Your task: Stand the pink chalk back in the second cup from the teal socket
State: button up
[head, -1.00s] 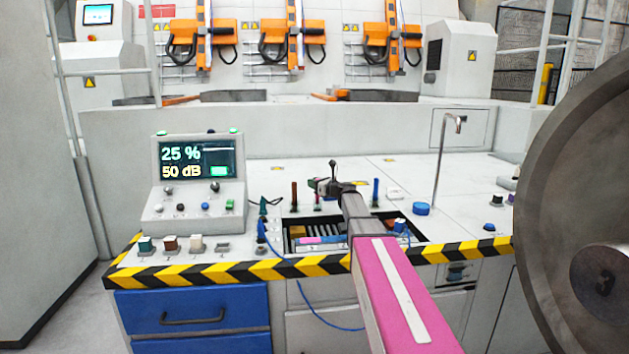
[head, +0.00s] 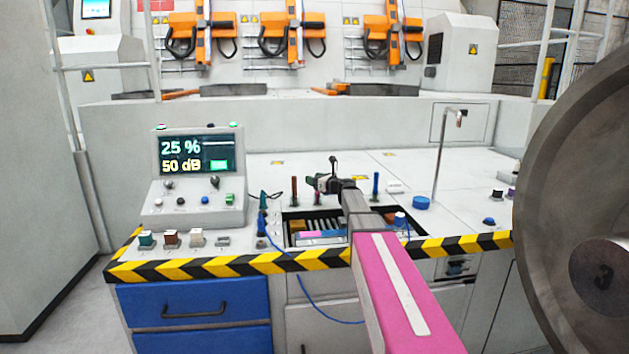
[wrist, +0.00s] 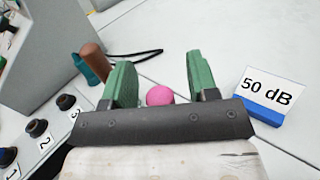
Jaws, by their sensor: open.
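My gripper (head: 325,183) is over the white bench top, with its two green fingers apart. In the wrist view my gripper (wrist: 160,82) has the rounded pink end of the chalk (wrist: 159,96) between its fingers, with gaps on both sides. The gripper body hides the chalk's lower part and any cup around it. The teal socket (wrist: 86,68) is to the left, with a brown stick (wrist: 93,54) beside it. In the head view the brown stick (head: 294,188) stands upright left of my gripper, and the teal socket (head: 263,201) is further left.
A blue stick (head: 376,185) stands right of my gripper. A 50 dB card (wrist: 268,92) stands right of the fingers. A dark recess (head: 286,229) with coloured pieces lies in front. A thin tap (head: 439,165) and a console (head: 195,170) flank the work area.

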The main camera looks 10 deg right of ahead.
jog(key=v, duration=1)
jog(key=shift+s+d, duration=0.2)
jog(key=shift+s, duration=0.1)
